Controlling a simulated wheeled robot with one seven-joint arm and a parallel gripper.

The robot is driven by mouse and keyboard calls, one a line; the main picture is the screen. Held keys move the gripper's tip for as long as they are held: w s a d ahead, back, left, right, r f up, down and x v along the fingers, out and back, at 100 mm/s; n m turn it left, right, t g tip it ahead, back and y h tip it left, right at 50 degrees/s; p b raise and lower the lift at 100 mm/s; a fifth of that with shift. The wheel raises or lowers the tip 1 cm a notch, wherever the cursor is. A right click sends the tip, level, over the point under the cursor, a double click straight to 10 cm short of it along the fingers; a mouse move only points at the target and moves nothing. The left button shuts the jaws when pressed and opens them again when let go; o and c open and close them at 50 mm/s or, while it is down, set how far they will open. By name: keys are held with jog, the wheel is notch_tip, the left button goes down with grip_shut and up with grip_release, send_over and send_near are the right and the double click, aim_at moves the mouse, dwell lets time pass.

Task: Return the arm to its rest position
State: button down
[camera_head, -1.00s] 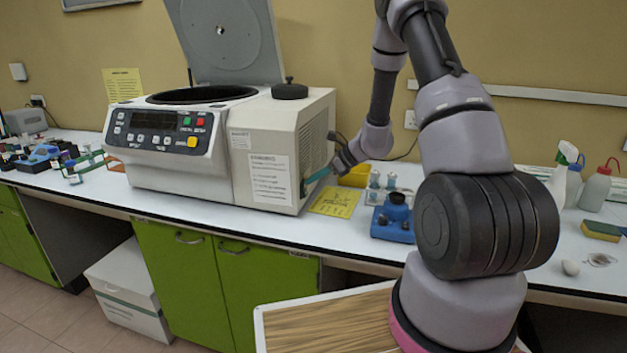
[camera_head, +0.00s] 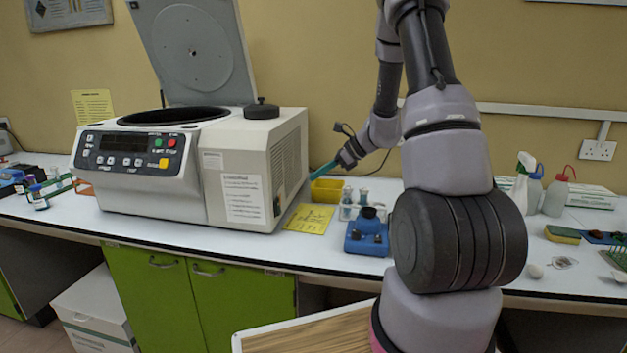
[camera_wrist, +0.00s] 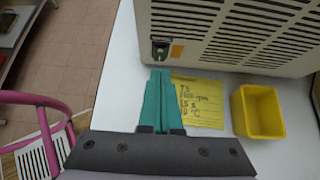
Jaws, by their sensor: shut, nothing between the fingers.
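My gripper (camera_head: 318,173) has teal fingers and hangs over the bench just right of the centrifuge's side. In the wrist view its fingers (camera_wrist: 159,80) are together with nothing between them. They lie in front of the left part of a yellow note and point toward the vented side of the centrifuge. My arm is bent, with its upper part raised in front of the wall. The centrifuge (camera_head: 150,154) stands on the bench with its lid (camera_head: 190,50) up. Its display is dark.
Wash bottles (camera_head: 557,193) and a sponge (camera_head: 563,235) are at the right. A white box (camera_head: 95,310) is on the floor. A pink-framed object (camera_wrist: 30,99) shows in the wrist view.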

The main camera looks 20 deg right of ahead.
dwell(0.3)
jog(key=s+a+r+n+g+h, duration=0.1)
jog(key=s+a+r+n, duration=0.2)
jog(key=s+r+n, duration=0.4)
jog(key=s+a+r+n+g+h, duration=0.1)
jog(key=s+a+r+n, duration=0.2)
jog(key=r, duration=0.5)
jog(key=s+r+n+t+h, duration=0.1)
jog(key=s+r+n, duration=0.2)
jog(key=s, duration=0.3)
jog(key=s+d+r+n+t+h, duration=0.1)
jog(key=s+r+n+h, duration=0.1)
jog(key=s, duration=0.4)
jog(key=s+d+r+n+t+h, duration=0.1)
jog(key=s+r+n+t+h, duration=0.1)
jog(key=s+r+n, duration=0.2)
jog(key=shift+s+r+n, duration=0.2)
jog(key=shift+s+n, duration=0.2)
jog(key=shift+s, duration=0.85)
